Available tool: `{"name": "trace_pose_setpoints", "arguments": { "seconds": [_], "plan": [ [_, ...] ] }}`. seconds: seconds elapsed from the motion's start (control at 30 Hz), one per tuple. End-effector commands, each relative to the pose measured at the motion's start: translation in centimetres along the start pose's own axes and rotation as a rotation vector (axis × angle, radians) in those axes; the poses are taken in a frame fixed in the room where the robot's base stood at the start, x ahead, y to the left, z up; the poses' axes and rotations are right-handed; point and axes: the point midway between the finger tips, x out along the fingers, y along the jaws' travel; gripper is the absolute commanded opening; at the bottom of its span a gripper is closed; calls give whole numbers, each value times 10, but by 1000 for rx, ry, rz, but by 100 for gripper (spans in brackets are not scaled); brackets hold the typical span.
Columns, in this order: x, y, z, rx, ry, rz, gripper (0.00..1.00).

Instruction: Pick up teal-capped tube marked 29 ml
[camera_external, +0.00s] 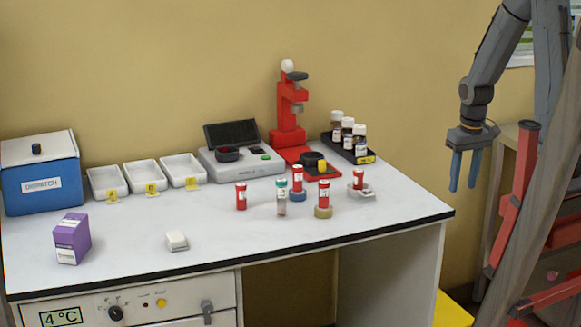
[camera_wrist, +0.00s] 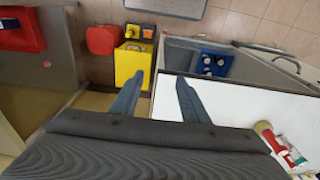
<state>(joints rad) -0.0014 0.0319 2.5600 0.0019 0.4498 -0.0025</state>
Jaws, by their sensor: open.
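A clear tube with a teal cap (camera_external: 282,197) stands upright on the white bench among red tubes, in the external view. Its label is too small to read. My gripper (camera_external: 464,184) is open and empty, off to the right of the bench, with its fingers pointing down, well apart from the tube. In the wrist view the two fingers (camera_wrist: 160,82) are spread with nothing between them. At the lower right of that view are a red tube (camera_wrist: 272,140) and a partly cut-off white and green item that I cannot identify.
Red tubes (camera_external: 241,196) stand close by, some on round bases. A red microscope-like device (camera_external: 287,120), a black rack of bottles (camera_external: 362,158), a scale (camera_external: 262,170) and white trays (camera_external: 182,168) line the back. The front right of the bench (camera_external: 380,215) is clear.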

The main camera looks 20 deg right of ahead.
Motion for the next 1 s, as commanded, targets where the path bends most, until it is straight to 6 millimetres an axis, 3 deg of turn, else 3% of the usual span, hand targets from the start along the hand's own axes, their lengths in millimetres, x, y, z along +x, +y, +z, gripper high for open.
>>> {"name": "trace_pose_setpoints", "arguments": {
  "seconds": [0.37, 0.9, 1.0],
  "plan": [
    [-3, 0, -1, 0, 2, 0, 43],
    [-69, 0, -8, -2, 3, 0, 43],
    [-66, -14, -24, -72, 2, -17, 43]
  ]
}}
